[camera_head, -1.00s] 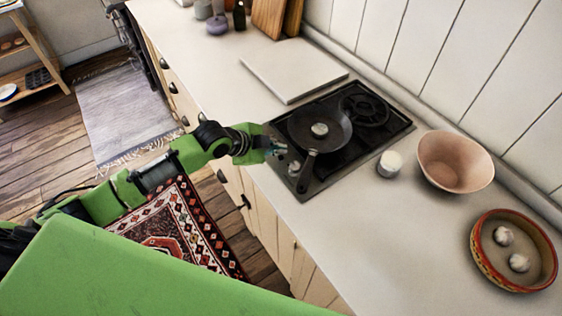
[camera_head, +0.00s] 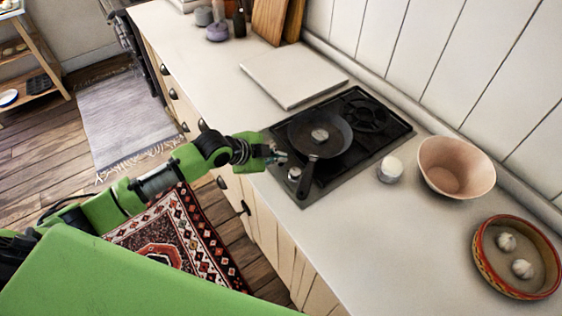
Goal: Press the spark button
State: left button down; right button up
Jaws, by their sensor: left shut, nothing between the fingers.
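The black gas hob (camera_head: 375,147) is set into the counter. A dark frying pan (camera_head: 335,140) with a small pale round item (camera_head: 320,135) in it stands on the hob, its handle pointing to the front edge. A small silvery knob (camera_head: 294,174) shows on the hob's front left part, beside the handle. I cannot make out a separate spark button. My left gripper (camera_head: 282,157) is shut and empty, at the hob's left front edge just above and left of the knob; I cannot tell whether it touches anything. My right gripper is not in view.
To the right are a small white jar (camera_head: 390,168), a pinkish bowl (camera_head: 455,168) and a red-rimmed basket (camera_head: 485,265) with two pale bulbs. Counter in front of these is clear.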

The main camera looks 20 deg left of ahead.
pick_arm(q)
jog(key=shift+f, duration=0.15)
dwell(0.4)
jog(key=shift+f, duration=0.35)
jog(key=shift+r, duration=0.1)
jog(key=shift+r+p, duration=0.35)
jog(key=shift+p, duration=0.05)
notch_tip(320, 180, up, 6)
jog(key=p, duration=0.6)
jog(key=shift+r, duration=0.1)
dwell(0.4)
